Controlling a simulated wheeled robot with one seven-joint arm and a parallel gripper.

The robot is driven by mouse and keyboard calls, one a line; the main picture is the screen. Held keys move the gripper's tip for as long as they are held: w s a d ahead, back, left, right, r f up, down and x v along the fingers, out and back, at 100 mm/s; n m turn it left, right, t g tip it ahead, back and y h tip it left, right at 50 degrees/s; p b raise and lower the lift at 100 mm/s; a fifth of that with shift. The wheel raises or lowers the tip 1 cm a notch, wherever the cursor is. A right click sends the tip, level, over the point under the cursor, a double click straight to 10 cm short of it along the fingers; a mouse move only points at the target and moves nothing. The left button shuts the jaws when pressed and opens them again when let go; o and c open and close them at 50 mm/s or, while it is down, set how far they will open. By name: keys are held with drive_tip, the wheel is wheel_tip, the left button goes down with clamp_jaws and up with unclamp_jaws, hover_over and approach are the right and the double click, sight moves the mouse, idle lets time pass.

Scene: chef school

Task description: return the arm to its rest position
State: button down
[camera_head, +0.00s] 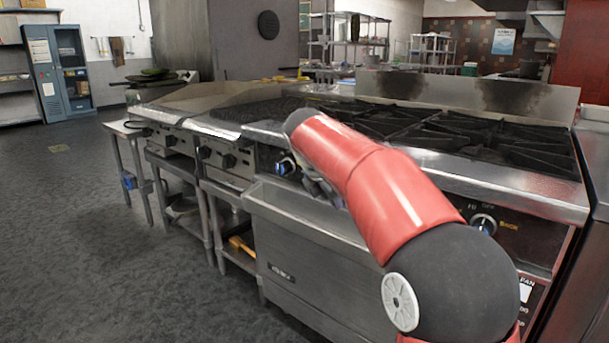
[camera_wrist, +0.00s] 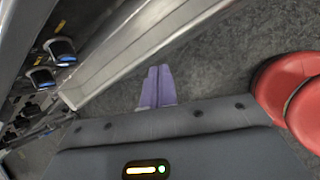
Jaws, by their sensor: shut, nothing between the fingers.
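My gripper (camera_wrist: 157,86) shows in the wrist view with its two purple fingers side by side and touching. It is shut and nothing is between the fingers. Beyond the fingertips lie the grey floor and a pale metal edge. In the head view my red and black arm reaches out in front of the stove (camera_head: 310,240), and the gripper itself is mostly hidden behind the arm.
The stove's black burner grates (camera_head: 470,140) lie behind my arm, and its front knob (camera_head: 483,223) is close to the arm. A flat griddle (camera_head: 200,97) stands further left. A blue locker (camera_head: 58,70) is at the far left. The grey floor (camera_head: 80,220) at left is clear.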

drive_tip(key=s+d+f+m+y, duration=0.1)
drive_tip(key=s+d+m, duration=0.2)
drive_tip(key=s+m, duration=0.6)
drive_tip(key=s+d+f+m+y, duration=0.1)
drive_tip(key=s+d+m, duration=0.3)
drive_tip(key=s, duration=0.8)
drive_tip(key=s+f+m+y, duration=0.1)
drive_tip(key=s+f+m, duration=0.8)
drive_tip(key=s, duration=0.4)
drive_tip(key=shift+s+d+f+m+y, duration=0.25)
drive_tip(key=shift+s+f+m+y, duration=0.15)
drive_tip(key=shift+m, duration=0.3)
